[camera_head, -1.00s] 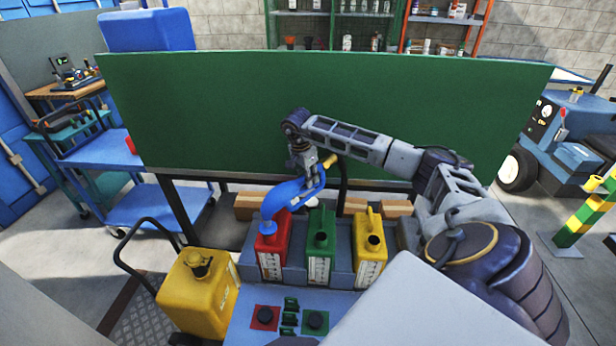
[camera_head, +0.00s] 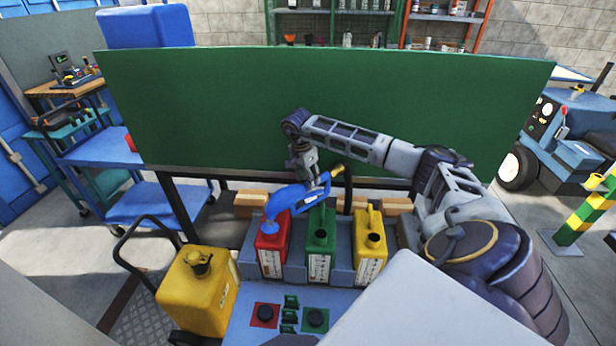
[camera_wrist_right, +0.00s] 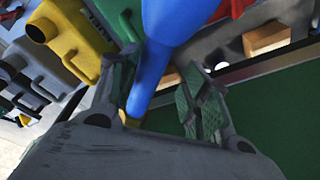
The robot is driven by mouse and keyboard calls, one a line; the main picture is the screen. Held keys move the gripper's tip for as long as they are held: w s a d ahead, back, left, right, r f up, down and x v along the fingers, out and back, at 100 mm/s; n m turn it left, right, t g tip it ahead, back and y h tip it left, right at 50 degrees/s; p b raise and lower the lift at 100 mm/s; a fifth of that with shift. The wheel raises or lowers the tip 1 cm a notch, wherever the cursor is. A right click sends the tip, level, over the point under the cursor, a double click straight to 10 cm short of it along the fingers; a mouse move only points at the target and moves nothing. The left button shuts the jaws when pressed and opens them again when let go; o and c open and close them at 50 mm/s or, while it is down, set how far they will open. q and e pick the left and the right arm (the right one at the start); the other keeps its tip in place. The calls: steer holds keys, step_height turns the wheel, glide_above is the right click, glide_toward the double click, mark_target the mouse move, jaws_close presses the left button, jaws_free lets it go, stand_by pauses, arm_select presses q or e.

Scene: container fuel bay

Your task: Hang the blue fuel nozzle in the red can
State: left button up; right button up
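The blue fuel nozzle (camera_head: 298,196) leans at a slant over the red can (camera_head: 270,248), its blue guard (camera_head: 269,228) at the can's top. The spout tip and can mouth are hidden, so I cannot tell how deep it sits. Its yellow end (camera_head: 337,172) points up and right. My right gripper (camera_head: 306,172) is at the nozzle's handle. In the right wrist view its fingers (camera_wrist_right: 163,92) stand apart on both sides of the blue handle (camera_wrist_right: 146,85), with a clear gap to the right finger. My left gripper is not in view.
A green can (camera_head: 320,245) and a yellow can (camera_head: 371,247) stand right of the red can in a grey-blue rack. A larger yellow canister (camera_head: 197,295) stands at front left. A green panel (camera_head: 230,115) rises behind. A button panel (camera_head: 290,318) is in front.

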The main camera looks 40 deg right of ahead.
stand_by(0.3)
step_height(320, 180, up, 12)
steer(key=a, duration=0.2)
steer(key=shift+a+f, duration=0.15)
stand_by(0.5)
steer(key=shift+o, duration=0.4)
steer(key=shift+w, duration=0.1)
stand_by(0.3)
